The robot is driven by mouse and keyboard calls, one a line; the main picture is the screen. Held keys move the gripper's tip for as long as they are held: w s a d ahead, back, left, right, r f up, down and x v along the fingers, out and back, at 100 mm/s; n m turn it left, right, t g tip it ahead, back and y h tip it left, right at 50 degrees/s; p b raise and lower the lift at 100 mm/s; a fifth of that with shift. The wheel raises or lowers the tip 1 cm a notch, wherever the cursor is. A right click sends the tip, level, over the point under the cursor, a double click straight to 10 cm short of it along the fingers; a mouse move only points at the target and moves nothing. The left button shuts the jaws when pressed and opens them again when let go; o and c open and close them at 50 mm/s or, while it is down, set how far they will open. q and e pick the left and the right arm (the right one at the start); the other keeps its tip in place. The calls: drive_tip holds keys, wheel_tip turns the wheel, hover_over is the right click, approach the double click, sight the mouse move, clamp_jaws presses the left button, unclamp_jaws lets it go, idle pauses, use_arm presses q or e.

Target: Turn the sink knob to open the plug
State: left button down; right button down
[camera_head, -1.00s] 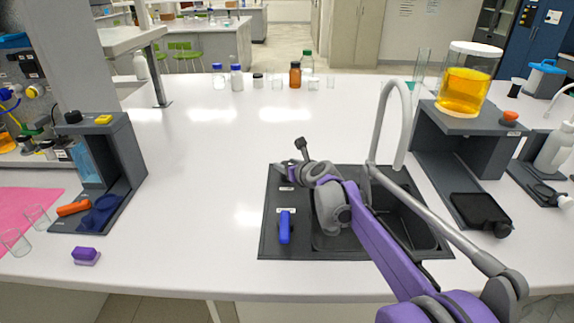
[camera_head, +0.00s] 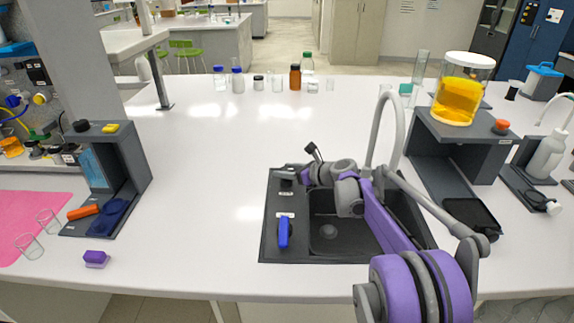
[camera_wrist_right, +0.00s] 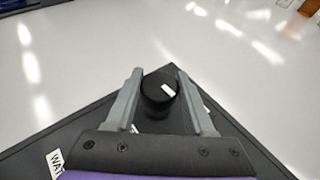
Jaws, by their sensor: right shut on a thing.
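The sink (camera_head: 328,236) is a dark basin set in the white bench, with a tall grey faucet (camera_head: 378,130) behind it. The sink knob (camera_wrist_right: 158,88) is a short black cylinder with a white mark on top, at the sink panel's far left corner. My right gripper (camera_wrist_right: 155,92) is shut on it, one grey finger on each side, in the right wrist view. In the head view my right gripper (camera_head: 286,174) reaches that corner and mostly hides the knob. A blue water handle (camera_head: 284,232) stands nearer the front. The plug is not clearly visible. My left gripper is out of view.
A grey stand (camera_head: 460,130) with a jar of yellow liquid (camera_head: 459,92) is right of the sink. Another grey stand (camera_head: 128,165) is at left, beside a pink mat (camera_head: 30,215). Bottles (camera_head: 295,77) stand at the back. The middle bench is clear.

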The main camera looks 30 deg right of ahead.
sight(286, 169)
drive_tip(key=n+g+y+p, duration=0.1)
drive_tip(key=n+y, duration=0.1)
drive_tip(key=n+g+y+p, duration=0.1)
drive_tip(key=n+y, duration=0.1)
drive_tip(key=shift+d+r+n+g+y, duration=0.1)
drive_tip(key=shift+n+g+y, duration=0.2)
drive_tip(key=shift+g+y, duration=0.1)
drive_tip(key=shift+n+g+y+p, duration=1.2)
drive_tip(key=shift+n+g+p, duration=0.25)
drive_tip(key=shift+n, duration=0.25)
drive_tip(key=shift+c, duration=1.4)
unclamp_jaws()
wheel_tip(286, 169, up, 10)
drive_tip(key=shift+f+p, duration=0.1)
drive_tip(key=shift+p, duration=0.3)
